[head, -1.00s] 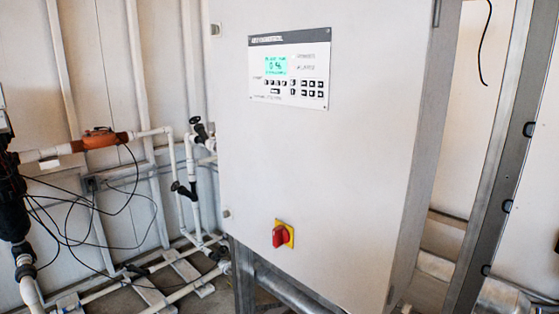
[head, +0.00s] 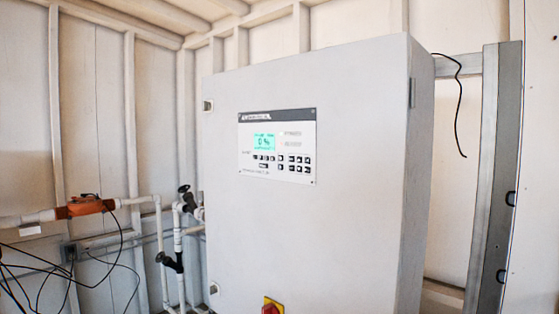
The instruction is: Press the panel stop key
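The control panel (head: 277,146) is a white plate on the front of a large grey cabinet (head: 330,235). It has a lit green display (head: 264,142) reading what looks like 0 %. Rows of small black keys (head: 285,163) sit below and right of the display. The key labels are too small to read, so I cannot tell which one is the stop key. A red rotary switch on a yellow plate (head: 272,305) shows low on the cabinet, cut by the bottom edge. Neither of my grippers is in view.
White pipes with black valves (head: 184,190) and an orange fitting (head: 86,206) stand left of the cabinet. Black cables (head: 70,270) hang at the lower left. A grey metal post (head: 492,180) stands at the right. The space before the panel looks clear.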

